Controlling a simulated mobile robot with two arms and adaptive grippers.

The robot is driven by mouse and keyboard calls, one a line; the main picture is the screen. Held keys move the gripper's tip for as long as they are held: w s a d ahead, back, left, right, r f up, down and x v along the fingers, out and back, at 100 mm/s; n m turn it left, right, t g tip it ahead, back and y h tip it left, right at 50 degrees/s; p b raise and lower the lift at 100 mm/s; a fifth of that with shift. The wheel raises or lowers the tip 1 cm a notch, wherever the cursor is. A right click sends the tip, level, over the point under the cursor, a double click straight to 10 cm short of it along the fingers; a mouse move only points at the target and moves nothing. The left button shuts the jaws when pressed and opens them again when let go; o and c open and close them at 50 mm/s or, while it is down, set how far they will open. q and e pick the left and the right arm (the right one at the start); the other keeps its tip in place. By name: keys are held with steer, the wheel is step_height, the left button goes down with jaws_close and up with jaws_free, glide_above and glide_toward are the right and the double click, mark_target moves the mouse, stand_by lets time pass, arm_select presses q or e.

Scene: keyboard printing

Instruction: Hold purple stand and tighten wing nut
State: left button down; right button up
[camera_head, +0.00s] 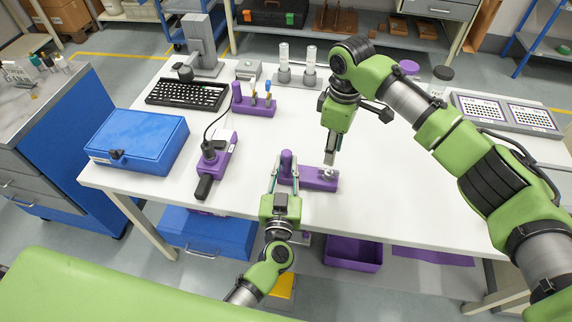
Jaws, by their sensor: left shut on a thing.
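The purple stand (312,179) lies near the front middle of the white table, with an upright post at its left end. My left gripper (285,166) reaches in from the front and is shut on the purple stand, its fingers on either side of the post. A small silver wing nut (329,174) sits on the right end of the stand, partly hidden. My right gripper (331,158) points down just above the wing nut. Its fingers look close together, and I cannot tell whether they touch the nut.
A blue case (138,141) and a purple tool with a black handle (215,165) are on the left. A black keyboard (187,94), a purple holder with small tools (254,105) and clear cylinders (284,62) stand behind. Grey key panels (505,113) lie at the right. The table's right-front is clear.

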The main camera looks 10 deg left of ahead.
mark_target(330, 171)
steer(key=shift+f, duration=4.45)
jaws_close()
steer(key=c, duration=0.8)
jaws_free()
steer(key=shift+s+d+f, duration=0.1)
steer(key=shift+f, duration=0.05)
jaws_close()
